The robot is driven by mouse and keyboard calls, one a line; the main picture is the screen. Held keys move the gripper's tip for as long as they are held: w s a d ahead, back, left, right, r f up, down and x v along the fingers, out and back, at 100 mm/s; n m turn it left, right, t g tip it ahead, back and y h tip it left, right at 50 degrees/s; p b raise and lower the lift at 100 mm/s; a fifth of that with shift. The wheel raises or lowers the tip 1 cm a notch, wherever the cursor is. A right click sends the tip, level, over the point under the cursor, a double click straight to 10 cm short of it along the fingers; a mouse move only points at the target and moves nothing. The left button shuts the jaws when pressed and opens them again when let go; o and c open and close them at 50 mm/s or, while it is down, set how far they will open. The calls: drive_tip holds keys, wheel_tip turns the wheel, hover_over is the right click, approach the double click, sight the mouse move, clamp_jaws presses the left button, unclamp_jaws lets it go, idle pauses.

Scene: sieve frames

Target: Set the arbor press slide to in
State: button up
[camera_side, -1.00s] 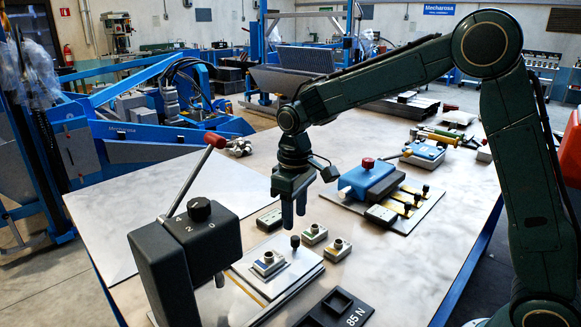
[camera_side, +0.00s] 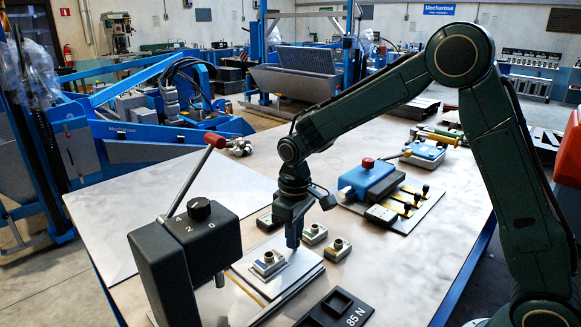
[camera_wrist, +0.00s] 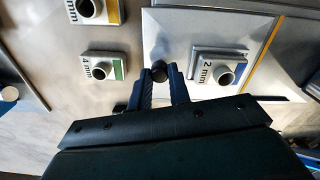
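The arbor press (camera_side: 185,255) stands at the front left, with a black head marked with numbers and a red-tipped lever. Its slide, a flat light plate (camera_side: 250,278), lies on the bench beside the ram, reaching out to the right of it. A grey 2 mm block (camera_side: 268,263) sits on the plate, also in the wrist view (camera_wrist: 220,70). My gripper (camera_side: 293,243) is down at the plate's far corner. In the side view the fingers hide the knob.
Two small blocks with bushings (camera_side: 314,234) (camera_side: 338,250) stand just right of my gripper. A blue fixture (camera_side: 368,180) with levers lies behind them. A black 85 N tray (camera_side: 337,308) is in front. The bench's left side is clear.

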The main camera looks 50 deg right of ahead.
sight(267, 255)
clamp_jaws()
drive_tip(key=shift+a, duration=4.2)
drive_tip(key=o, duration=0.6)
unclamp_jaws()
drive_tip(key=shift+o, duration=0.2)
drive_tip(key=shift+r, duration=0.15)
wheel_tip(267, 255, up, 14)
drive_tip(key=shift+f, duration=0.2)
